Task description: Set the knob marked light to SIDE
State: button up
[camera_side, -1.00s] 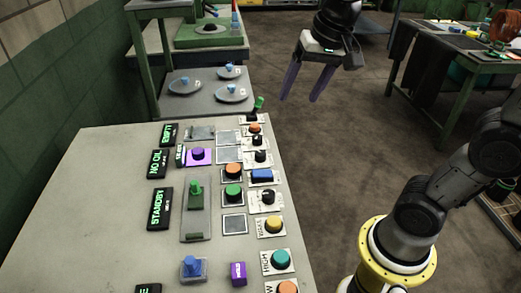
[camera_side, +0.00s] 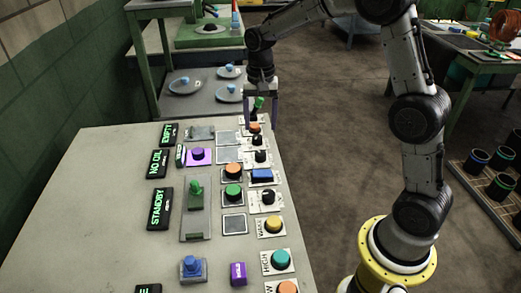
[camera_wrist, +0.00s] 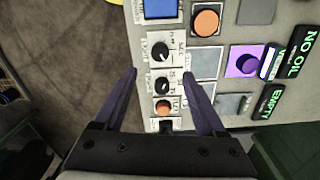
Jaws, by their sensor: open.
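Several black knobs with small labels sit along the panel's right edge. The side view shows a far knob (camera_side: 260,141), one nearer (camera_side: 260,156) and a third nearer still (camera_side: 267,197). The wrist view shows the far knob (camera_wrist: 162,85) and the one beyond it (camera_wrist: 160,51). The lettering is too small to tell which is marked light or where each points. My gripper (camera_side: 261,123) points down, open and empty, over the panel's far right end. In the wrist view my gripper (camera_wrist: 159,73) has one finger on each side of the knob column.
A green-tipped lever (camera_side: 259,103) and an orange button (camera_side: 255,128) are close to my fingers. A blue button (camera_side: 262,175) and a yellow button (camera_side: 272,225) lie nearer along the panel (camera_side: 110,200). Lit signs, including STANDBY (camera_side: 160,208), stand to the left.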

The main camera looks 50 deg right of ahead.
aim_at(261, 153)
notch_tip(261, 153, down, 10)
jog(key=shift+f, duration=0.15)
dwell(0.3)
grip_shut()
